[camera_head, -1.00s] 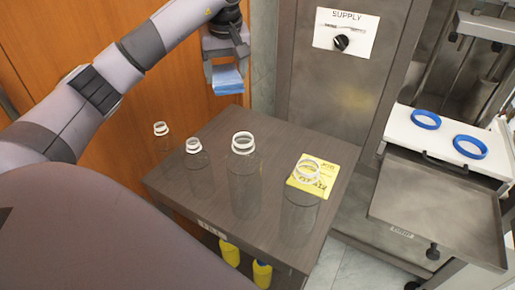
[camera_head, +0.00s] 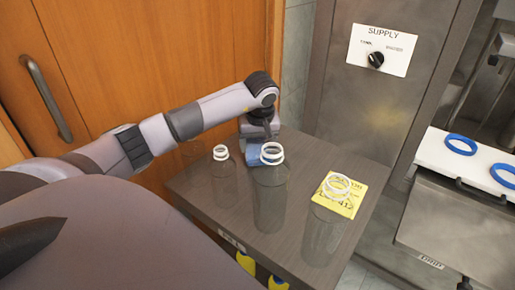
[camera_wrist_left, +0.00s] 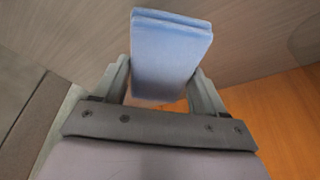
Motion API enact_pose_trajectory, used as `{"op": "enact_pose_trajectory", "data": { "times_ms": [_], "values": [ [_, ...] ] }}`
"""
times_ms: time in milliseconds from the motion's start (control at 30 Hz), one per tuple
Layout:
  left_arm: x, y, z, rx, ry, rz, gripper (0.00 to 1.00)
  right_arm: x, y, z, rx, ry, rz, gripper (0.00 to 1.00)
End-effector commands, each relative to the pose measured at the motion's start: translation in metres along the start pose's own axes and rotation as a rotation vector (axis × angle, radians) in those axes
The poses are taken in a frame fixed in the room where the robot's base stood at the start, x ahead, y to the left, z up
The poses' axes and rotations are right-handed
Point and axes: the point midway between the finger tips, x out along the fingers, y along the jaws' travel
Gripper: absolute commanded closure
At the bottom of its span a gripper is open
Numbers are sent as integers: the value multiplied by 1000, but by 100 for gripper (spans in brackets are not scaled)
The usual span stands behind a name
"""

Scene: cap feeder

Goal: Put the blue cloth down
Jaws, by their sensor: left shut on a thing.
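The blue cloth (camera_head: 250,160) is at the back of the dark table, partly hidden by clear bottles and my gripper. In the left wrist view the folded cloth (camera_wrist_left: 170,58) sits between both fingers and extends beyond them. My left gripper (camera_head: 258,142) points down and is shut on the cloth. The cloth is at or just above the tabletop; I cannot tell whether it touches. My right gripper is not in view.
Clear bottles with white neck rings stand on the table (camera_head: 295,200), one neck (camera_head: 271,153) close to the cloth. Another bottle (camera_head: 337,210) stands by a yellow label (camera_head: 350,200). A supply cabinet (camera_head: 345,105) and a white tray with blue rings (camera_head: 462,145) are right.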

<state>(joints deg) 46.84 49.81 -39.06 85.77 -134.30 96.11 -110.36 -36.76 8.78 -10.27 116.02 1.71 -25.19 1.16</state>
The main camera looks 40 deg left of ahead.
Motion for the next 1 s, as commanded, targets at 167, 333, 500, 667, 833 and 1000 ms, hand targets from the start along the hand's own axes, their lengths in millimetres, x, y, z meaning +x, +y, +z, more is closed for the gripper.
{"op": "enact_pose_trajectory", "data": {
  "times_ms": [167, 333, 500, 667, 833, 1000],
  "values": [
    [18, 0, 6, -1, 0, 0, 53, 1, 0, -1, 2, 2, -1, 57],
    [17, 0, 5, -1, 1, 0, 53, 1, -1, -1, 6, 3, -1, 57],
    [21, 0, 6, 0, 1, 0, 26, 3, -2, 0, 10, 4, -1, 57],
    [20, 0, 6, 0, 1, 0, 3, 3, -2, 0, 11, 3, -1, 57],
    [20, 0, 6, 0, 0, 0, 3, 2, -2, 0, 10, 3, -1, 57],
    [9, 0, 4, 0, 2, 2, 3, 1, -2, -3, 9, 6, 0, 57]
  ]
}}
